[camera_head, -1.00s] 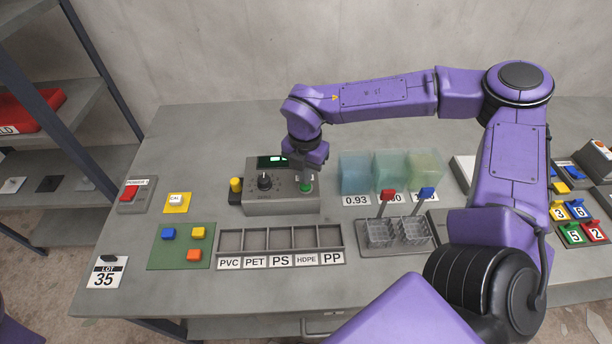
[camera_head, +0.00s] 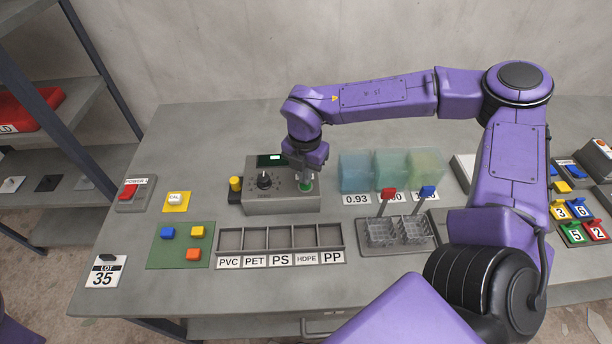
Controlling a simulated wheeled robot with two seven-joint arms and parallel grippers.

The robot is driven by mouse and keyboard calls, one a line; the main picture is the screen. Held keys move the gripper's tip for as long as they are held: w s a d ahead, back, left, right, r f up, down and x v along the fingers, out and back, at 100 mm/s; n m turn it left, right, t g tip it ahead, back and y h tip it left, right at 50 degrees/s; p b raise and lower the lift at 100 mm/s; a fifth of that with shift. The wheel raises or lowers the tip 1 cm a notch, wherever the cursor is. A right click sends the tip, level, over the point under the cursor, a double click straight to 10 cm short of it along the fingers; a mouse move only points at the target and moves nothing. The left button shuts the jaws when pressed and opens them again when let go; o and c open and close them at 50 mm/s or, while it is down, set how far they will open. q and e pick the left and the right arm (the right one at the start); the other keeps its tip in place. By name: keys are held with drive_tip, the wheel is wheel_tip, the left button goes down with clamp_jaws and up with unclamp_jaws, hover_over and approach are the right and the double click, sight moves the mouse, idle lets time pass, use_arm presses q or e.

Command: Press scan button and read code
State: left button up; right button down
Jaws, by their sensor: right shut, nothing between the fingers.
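The grey scanner box (camera_head: 282,204) stands on the table with a black knob (camera_head: 264,180), a small dark display (camera_head: 271,160) and a green button (camera_head: 305,187). The display shows a short light patch, too small to read. My right gripper (camera_head: 305,180) is shut and empty, pointing down at the green button. Its tips appear to touch the button's top and partly hide it. My left gripper is not in view.
A yellow-topped post (camera_head: 236,184) stands left of the scanner. In front is a sorting tray (camera_head: 281,239) labelled PVC to PP. Three tinted liquid tanks (camera_head: 390,172) and wire baskets (camera_head: 382,233) stand to the right. Colour blocks lie on a green mat (camera_head: 178,259) at left.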

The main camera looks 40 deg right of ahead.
drive_tip(key=shift+f+b, duration=0.45)
drive_tip(key=shift+f, duration=0.2)
wheel_tip(320, 180, up, 8)
drive_tip(key=p, duration=0.6)
drive_tip(key=shift+p, duration=0.3)
idle(0.7)
